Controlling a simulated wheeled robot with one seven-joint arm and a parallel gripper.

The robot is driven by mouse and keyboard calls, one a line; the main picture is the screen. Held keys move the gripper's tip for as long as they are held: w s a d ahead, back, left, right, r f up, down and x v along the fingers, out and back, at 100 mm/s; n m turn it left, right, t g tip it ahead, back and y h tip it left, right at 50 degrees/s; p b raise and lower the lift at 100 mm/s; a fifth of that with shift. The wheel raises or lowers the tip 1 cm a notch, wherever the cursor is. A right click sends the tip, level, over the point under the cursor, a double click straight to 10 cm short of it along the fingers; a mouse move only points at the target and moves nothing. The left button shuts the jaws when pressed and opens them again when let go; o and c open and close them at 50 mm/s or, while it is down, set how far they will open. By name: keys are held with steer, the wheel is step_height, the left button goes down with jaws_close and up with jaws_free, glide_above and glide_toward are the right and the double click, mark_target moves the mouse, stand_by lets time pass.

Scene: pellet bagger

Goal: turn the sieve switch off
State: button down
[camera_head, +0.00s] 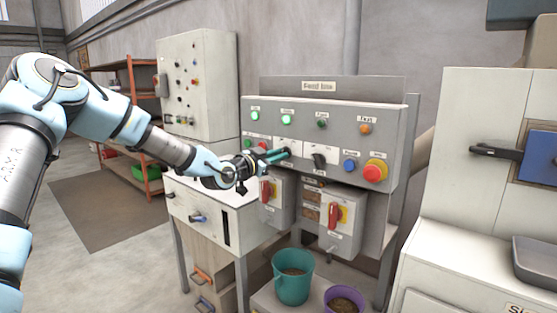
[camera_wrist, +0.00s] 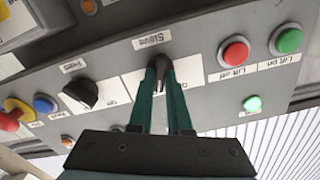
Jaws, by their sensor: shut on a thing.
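The sieve switch (camera_wrist: 161,64) is a small black knob on a white plate of the grey control panel (camera_head: 335,112). Its label, reading "Sieve" upside down, shows just above it in the wrist view. My gripper (camera_head: 284,153) reaches the panel from the left in the head view. Its two green fingers, also in the wrist view (camera_wrist: 162,80), are closed on either side of the knob. The fingers hide most of the knob, and I cannot tell exactly which marked position it points at.
A similar black knob (camera_head: 319,160) sits right of my gripper, then a blue button (camera_head: 350,165) and a red stop button (camera_head: 375,171) on yellow. Red (camera_wrist: 235,53) and green (camera_wrist: 288,40) lift buttons flank the switch's other side. Red-handled boxes (camera_head: 340,222) and buckets (camera_head: 293,284) are below.

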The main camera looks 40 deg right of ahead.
steer(key=n+b, duration=0.4)
steer(key=n, duration=0.6)
steer(key=shift+w, duration=0.1)
steer(key=shift+n, duration=0.3)
stand_by(0.3)
steer(key=c, duration=0.9)
jaws_free()
steer(key=shift+o, duration=0.2)
steer(key=b+v, duration=0.3)
steer(key=v, duration=0.8)
steer(key=shift+b, duration=0.3)
